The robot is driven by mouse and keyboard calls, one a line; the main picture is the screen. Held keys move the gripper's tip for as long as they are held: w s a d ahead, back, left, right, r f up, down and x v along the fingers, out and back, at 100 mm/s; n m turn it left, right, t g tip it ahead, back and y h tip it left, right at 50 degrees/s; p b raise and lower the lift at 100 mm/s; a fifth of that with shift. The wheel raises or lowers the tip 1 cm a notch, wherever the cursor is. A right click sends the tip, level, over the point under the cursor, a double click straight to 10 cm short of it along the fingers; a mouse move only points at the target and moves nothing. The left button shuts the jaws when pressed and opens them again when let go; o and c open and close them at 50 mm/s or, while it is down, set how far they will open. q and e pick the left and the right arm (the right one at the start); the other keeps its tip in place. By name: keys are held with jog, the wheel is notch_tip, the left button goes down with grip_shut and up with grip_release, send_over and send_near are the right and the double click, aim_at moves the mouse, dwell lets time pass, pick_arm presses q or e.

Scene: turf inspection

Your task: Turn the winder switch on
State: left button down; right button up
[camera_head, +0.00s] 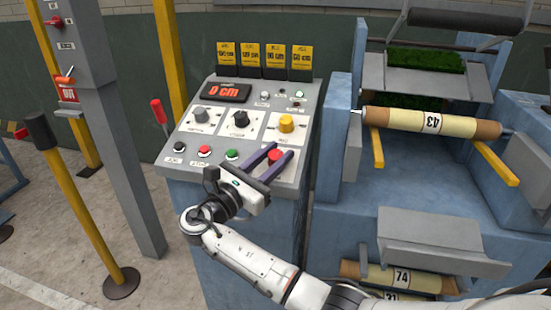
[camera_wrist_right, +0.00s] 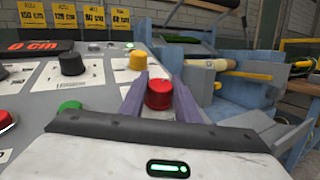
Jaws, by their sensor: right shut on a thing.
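The grey control panel (camera_head: 185,150) carries several knobs and buttons; its small labels are too small to read, so I cannot tell by label which one is the winder switch. My right gripper (camera_head: 279,152) is at the panel's lower right, its two purple fingers on either side of a red knob (camera_head: 274,157). The red knob also shows between the fingers in the right wrist view (camera_wrist_right: 159,94), and my right gripper (camera_wrist_right: 160,82) is shut on it. The knob's lower part and base are partly hidden. My left gripper is not in view.
A black knob (camera_head: 240,119) and a yellow knob (camera_head: 286,124) sit above on the panel, with a display reading 0 cm (camera_head: 225,92). Green (camera_head: 232,155) and red (camera_head: 204,151) buttons lie left of the gripper. A blue machine with a roll marked 43 (camera_head: 432,123) stands right.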

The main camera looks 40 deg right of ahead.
jog(key=shift+m+g, duration=0.3)
jog(key=shift+r, duration=0.1)
jog(key=o, duration=1)
jog(key=shift+o, duration=0.2)
jog(key=b+v, duration=0.1)
jog(key=v, duration=0.9)
jog(key=shift+a+f, duration=0.1)
jog(key=shift+f, duration=0.1)
